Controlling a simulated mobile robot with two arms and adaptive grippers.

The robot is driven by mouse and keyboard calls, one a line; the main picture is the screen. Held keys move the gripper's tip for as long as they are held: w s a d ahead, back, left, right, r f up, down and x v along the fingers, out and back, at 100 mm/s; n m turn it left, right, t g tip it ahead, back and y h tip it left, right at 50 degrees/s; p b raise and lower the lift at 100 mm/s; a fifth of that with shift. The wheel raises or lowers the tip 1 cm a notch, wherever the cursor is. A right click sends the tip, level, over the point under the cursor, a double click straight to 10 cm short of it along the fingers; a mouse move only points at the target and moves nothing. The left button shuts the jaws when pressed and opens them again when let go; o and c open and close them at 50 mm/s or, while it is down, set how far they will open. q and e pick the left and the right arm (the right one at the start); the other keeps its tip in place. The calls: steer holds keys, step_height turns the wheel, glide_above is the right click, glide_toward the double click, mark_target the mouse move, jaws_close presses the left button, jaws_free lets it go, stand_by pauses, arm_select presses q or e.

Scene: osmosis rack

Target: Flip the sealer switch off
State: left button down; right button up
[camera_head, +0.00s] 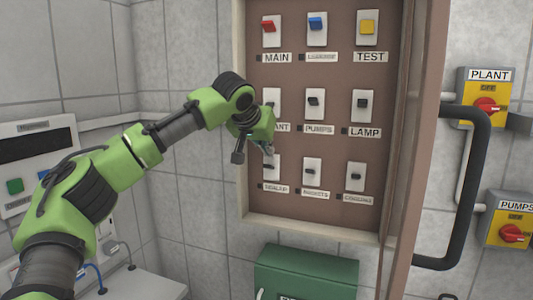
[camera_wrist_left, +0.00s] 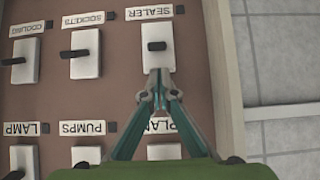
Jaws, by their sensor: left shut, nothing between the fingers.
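The sealer switch (camera_head: 270,167) is a black lever on a white plate at the lower left of the brown panel. The SEALER label (camera_head: 275,188) is below it. In the left wrist view, which is upside down, the switch (camera_wrist_left: 156,46) shows whole just beyond the fingertips. My left gripper (camera_head: 267,148) is shut and empty, in front of the panel just above the sealer lever. In the left wrist view its fingertips (camera_wrist_left: 158,82) meet over the plate's near edge; I cannot tell whether they touch it. My right gripper is out of view.
Sockets (camera_head: 312,171) and cooling (camera_head: 357,176) switches are to the right. The plant switch is partly behind my gripper; the pumps switch (camera_head: 314,102) is beside it. A raised frame (camera_head: 242,190) edges the panel. A black door handle (camera_head: 476,180) is at right, a green box (camera_head: 306,275) below.

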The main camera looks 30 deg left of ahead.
mark_target(268, 166)
arm_select(q)
steer(key=shift+s+f, duration=0.5)
steer(key=shift+f, duration=0.1)
steer(key=shift+d+f, duration=0.1)
steer(key=shift+f, duration=0.2)
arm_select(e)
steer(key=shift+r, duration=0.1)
arm_select(q)
steer(key=shift+f+t+b, duration=0.3)
steer(key=shift+b, duration=0.15)
steer(key=shift+s+r, duration=0.1)
steer(key=shift+s, duration=0.1)
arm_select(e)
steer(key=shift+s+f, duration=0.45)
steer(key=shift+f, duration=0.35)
